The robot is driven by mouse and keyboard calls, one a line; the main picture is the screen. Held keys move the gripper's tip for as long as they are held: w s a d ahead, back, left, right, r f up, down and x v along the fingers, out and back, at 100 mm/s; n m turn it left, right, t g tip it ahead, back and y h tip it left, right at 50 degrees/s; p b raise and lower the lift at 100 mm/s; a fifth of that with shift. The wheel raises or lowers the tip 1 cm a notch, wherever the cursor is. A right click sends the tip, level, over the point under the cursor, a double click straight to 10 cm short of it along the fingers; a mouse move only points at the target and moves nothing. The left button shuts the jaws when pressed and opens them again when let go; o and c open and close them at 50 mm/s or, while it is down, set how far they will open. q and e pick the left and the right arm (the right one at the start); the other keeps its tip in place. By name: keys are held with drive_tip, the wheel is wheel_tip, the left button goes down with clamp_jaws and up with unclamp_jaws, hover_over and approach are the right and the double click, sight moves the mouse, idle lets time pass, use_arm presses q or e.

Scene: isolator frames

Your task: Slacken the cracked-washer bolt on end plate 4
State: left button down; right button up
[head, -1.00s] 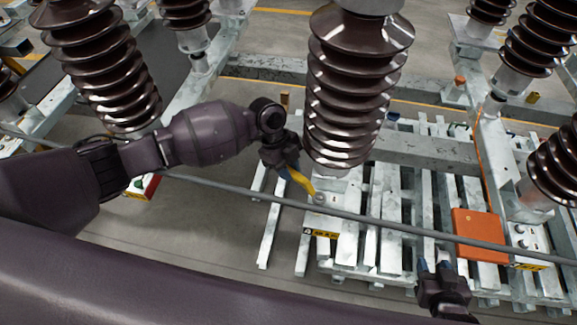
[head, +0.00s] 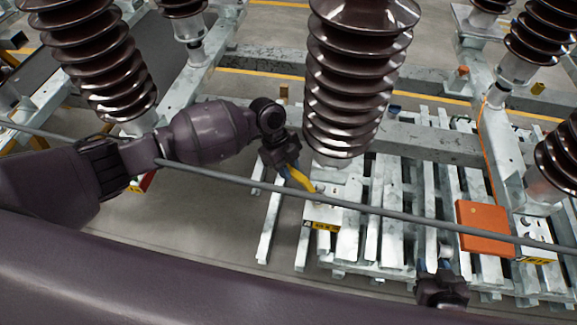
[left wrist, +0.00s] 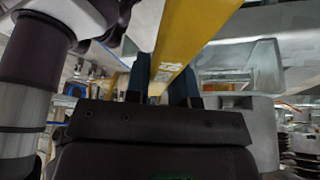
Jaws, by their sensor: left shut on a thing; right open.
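My left gripper (head: 289,168) is shut on a yellow tool (head: 301,181), probably a wrench. The tool slants down to the right, its far end at or very close to a bolt on a pale end plate (head: 333,214) under the middle brown insulator (head: 357,75). I cannot tell whether it fits around the bolt. The plate has a yellow-black label (head: 323,226), too small to read. In the left wrist view the yellow tool (left wrist: 192,40) runs up from between the dark fingers. My right gripper (head: 432,265) is open and empty above the slats, low in the picture. Any washer crack is too small to see.
A grey bar (head: 400,216) crosses in front of the plates. An orange box (head: 484,226) sits on the frame at right, beside another labelled end plate (head: 537,250). Brown insulators (head: 95,60) crowd the back. Grey floor (head: 215,225) is clear at lower left.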

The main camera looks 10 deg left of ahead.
drive_tip(key=shift+w+f, duration=0.1)
drive_tip(key=shift+w, duration=0.25)
idle(0.3)
use_arm(q)
drive_tip(key=shift+f, duration=0.35)
use_arm(e)
drive_tip(key=shift+s+f, duration=0.1)
drive_tip(key=shift+f, duration=0.15)
use_arm(q)
drive_tip(key=shift+f+b, duration=0.1)
drive_tip(key=shift+b, duration=0.2)
use_arm(e)
drive_tip(key=shift+s, duration=0.1)
use_arm(q)
drive_tip(key=shift+f, duration=0.25)
use_arm(e)
drive_tip(key=shift+s+f, duration=0.3)
drive_tip(key=shift+f, duration=0.15)
use_arm(q)
drive_tip(key=shift+f+b, duration=0.25)
drive_tip(key=shift+b, duration=0.1)
use_arm(e)
drive_tip(key=shift+f, duration=0.1)
use_arm(q)
drive_tip(key=shift+f, duration=0.15)
use_arm(e)
drive_tip(key=shift+w, duration=0.25)
drive_tip(key=shift+w, duration=0.15)
